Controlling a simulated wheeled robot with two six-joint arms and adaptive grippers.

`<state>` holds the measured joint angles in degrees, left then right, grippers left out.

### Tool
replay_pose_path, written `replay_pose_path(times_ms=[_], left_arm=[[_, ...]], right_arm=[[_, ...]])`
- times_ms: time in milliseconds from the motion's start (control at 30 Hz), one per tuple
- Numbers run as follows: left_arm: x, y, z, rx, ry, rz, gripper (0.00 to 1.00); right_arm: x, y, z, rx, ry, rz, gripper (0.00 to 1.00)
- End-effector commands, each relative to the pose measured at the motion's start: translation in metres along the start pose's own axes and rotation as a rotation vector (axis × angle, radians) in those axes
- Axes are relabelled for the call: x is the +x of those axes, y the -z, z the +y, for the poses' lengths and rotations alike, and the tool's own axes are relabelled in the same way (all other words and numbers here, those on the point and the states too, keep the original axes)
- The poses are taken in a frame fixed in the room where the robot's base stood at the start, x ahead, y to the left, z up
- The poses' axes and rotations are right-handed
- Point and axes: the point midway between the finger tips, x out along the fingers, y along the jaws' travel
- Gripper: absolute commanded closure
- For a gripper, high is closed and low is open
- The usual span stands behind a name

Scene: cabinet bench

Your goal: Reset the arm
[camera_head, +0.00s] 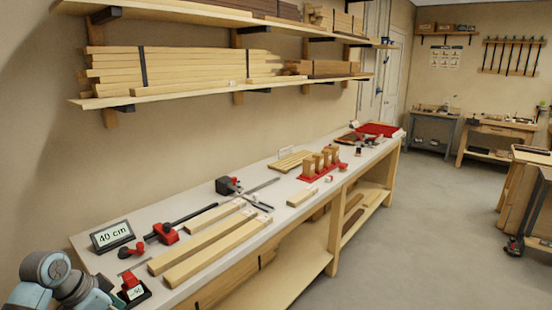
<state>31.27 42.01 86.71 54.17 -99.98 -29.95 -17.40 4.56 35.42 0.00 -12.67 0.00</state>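Part of one of my arms (62,280), grey and light blue, shows at the bottom left corner. No gripper fingers can be made out on it, and my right arm is out of view. The long white-topped workbench (180,285) runs from the bottom left toward the back right. The arm is at the bench's near left end, beside a small dark block with a red top and a white label (133,288).
A "40 cm" sign (112,236), a black bar clamp with red jaws (166,232) and wooden boards (218,250) lie on the near bench. Wooden blocks stand on a red mat (309,178) farther along. Loaded wall shelves (200,92) hang above.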

Motion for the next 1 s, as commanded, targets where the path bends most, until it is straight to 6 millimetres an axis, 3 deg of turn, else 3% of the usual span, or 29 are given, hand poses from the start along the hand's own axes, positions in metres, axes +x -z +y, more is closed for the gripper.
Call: replay_pose_path(times_ms=[267,467,567,667,767,900,1000], left_arm=[[0.051,-0.018,-0.003,-0.122,0.02,-0.005,0.35],[0.108,-0.051,-0.001,-0.251,0.056,-0.027,0.35],[0.143,-0.078,0.004,-0.321,0.085,-0.049,0.35],[0.185,-0.117,0.017,-0.396,0.123,-0.083,0.35],[0.231,-0.171,0.042,-0.466,0.17,-0.132,0.35],[0.281,-0.253,0.093,-0.522,0.229,-0.2,0.35],[0.304,-0.31,0.14,-0.533,0.254,-0.243,0.35]], right_arm=[[0.0,0.007,0.0,0.001,0.0,0.012,0.6],[0.0,0.007,0.0,0.0,0.0,0.013,0.6],[0.0,0.005,0.0,0.0,0.0,0.01,0.6],[0.0,0.004,0.0,0.0,0.0,0.006,0.6],[0.0,0.003,0.0,0.0,0.0,0.005,0.6],[0.0,0.003,0.0,0.0,0.0,0.005,0.6],[0.0,0.003,0.0,0.0,0.0,0.006,0.6]])
